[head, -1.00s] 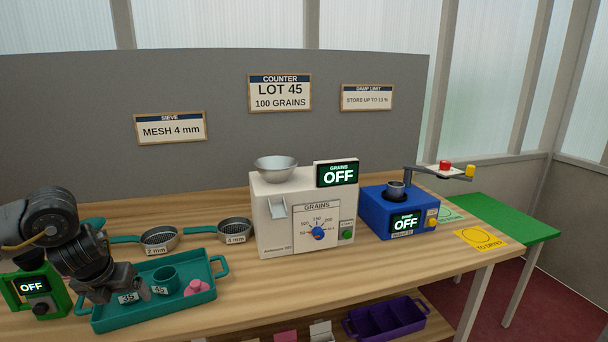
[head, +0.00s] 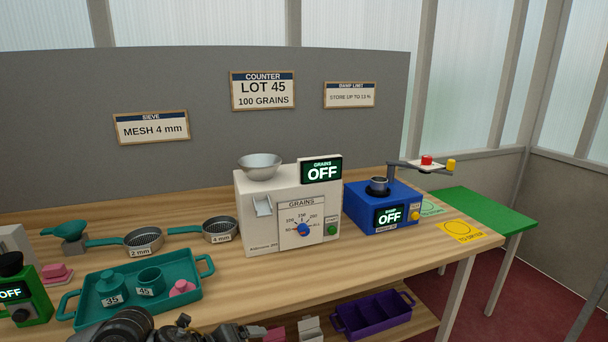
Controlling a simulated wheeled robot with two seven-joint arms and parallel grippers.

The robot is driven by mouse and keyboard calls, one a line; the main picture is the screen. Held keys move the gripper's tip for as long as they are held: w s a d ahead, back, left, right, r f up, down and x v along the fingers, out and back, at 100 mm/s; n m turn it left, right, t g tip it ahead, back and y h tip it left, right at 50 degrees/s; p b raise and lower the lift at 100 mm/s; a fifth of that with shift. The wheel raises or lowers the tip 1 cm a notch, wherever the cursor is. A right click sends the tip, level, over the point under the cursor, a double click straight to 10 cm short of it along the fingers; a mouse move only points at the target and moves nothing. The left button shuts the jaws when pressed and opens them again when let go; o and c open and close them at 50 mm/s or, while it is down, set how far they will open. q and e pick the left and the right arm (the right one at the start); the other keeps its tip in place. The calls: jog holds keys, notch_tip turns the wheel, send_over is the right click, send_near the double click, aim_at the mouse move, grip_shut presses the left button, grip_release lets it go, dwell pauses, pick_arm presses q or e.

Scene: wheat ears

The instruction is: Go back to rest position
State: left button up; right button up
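My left arm now shows only at the bottom edge of the head view, in front of the teal tray (head: 190,308). My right gripper is not in view.
The tray holds cups marked 35 (head: 111,288) and 45 (head: 150,280) and a pink piece (head: 182,288). Two sieves (head: 143,239), the white grain counter (head: 262,225), the blue damp meter (head: 375,208) and a green device (head: 30,300) stand on the wooden bench (head: 330,260). A purple bin (head: 372,316) sits below.

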pick_arm(q)
jog(key=s+d+f+n+t, duration=0.2)
jog(key=s+d+n, duration=0.2)
jog(key=s+n, duration=0.55)
jog(key=s+a+f+n+g+y, duration=0.3)
jog(key=s+a+f+n, duration=0.35)
jog(key=s+n, duration=0.35)
jog(key=s+a+f+n+g+y, duration=0.3)
jog(key=s+a+f+n, duration=0.3)
jog(key=s+a+n, duration=0.3)
notch_tip(320, 180, down, 23)
jog(key=s+g, duration=0.1)
jog(key=s+a+f+g, duration=0.1)
jog(key=s+a+f, duration=0.1)
jog(key=s+f, duration=1.5)
jog(key=shift+f, duration=0.3)
